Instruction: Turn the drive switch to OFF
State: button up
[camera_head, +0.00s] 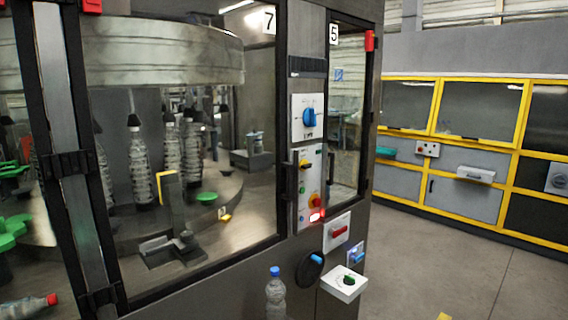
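Several switches sit on the dark machine's narrow front column, and I cannot read which is labelled as the drive switch. A blue rotary knob (309,117) is on a white plate high on the column. Lower are a red handle (339,232) on a white plate, a small blue switch (355,257), a black disc with a blue handle (316,259), and a white box with a dark green knob (348,281). My gripper is not in view.
The machine's glass door (185,150) shows several bottles on a carousel inside. A clear bottle with a blue cap (275,290) stands in front of the machine at the bottom. Yellow-framed cabinets (455,150) line the right wall.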

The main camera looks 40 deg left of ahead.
aim_at(304, 164)
jog(key=u, duration=0.7)
jog(key=i, duration=1)
jog(key=u, duration=1.15)
